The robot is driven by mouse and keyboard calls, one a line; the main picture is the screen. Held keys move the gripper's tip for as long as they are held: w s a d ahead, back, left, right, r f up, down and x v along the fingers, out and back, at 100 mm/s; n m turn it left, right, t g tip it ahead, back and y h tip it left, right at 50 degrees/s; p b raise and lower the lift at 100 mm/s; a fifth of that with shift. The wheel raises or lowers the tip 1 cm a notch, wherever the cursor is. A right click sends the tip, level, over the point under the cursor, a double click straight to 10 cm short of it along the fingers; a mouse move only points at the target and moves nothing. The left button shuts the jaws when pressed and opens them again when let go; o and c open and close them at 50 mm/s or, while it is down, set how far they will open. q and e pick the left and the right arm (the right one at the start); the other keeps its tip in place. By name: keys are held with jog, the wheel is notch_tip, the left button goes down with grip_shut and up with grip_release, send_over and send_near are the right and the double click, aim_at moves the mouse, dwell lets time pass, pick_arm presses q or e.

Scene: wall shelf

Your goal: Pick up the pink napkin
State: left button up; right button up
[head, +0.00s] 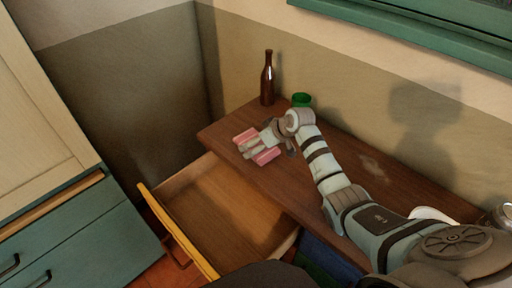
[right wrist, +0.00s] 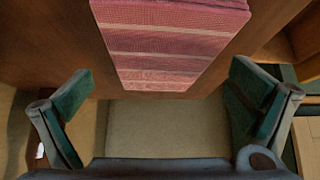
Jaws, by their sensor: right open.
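The pink napkin (head: 265,157) lies on the brown wooden tabletop near its left end in the head view. Part of it is hidden under my right gripper (head: 245,148). In the right wrist view the napkin (right wrist: 168,45) is a folded pink cloth with pale stripes at the top middle. My right gripper (right wrist: 160,108) is open there, its two fingers spread wide to either side below the napkin's near edge. Nothing is between the fingertips that I can see as held. My left gripper is not in view.
A brown bottle (head: 267,80) and a green cup (head: 301,100) stand behind the napkin. An open, empty drawer (head: 225,210) juts out in front of the table. A white dish (head: 432,214) is partly hidden at the right. A green shelf (head: 420,30) is on the wall.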

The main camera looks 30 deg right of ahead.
jog(key=shift+w+a+f, duration=0.1)
jog(key=shift+w+f, duration=0.2)
jog(key=shift+f, duration=0.15)
jog(key=shift+r, duration=0.1)
jog(key=c, duration=1.1)
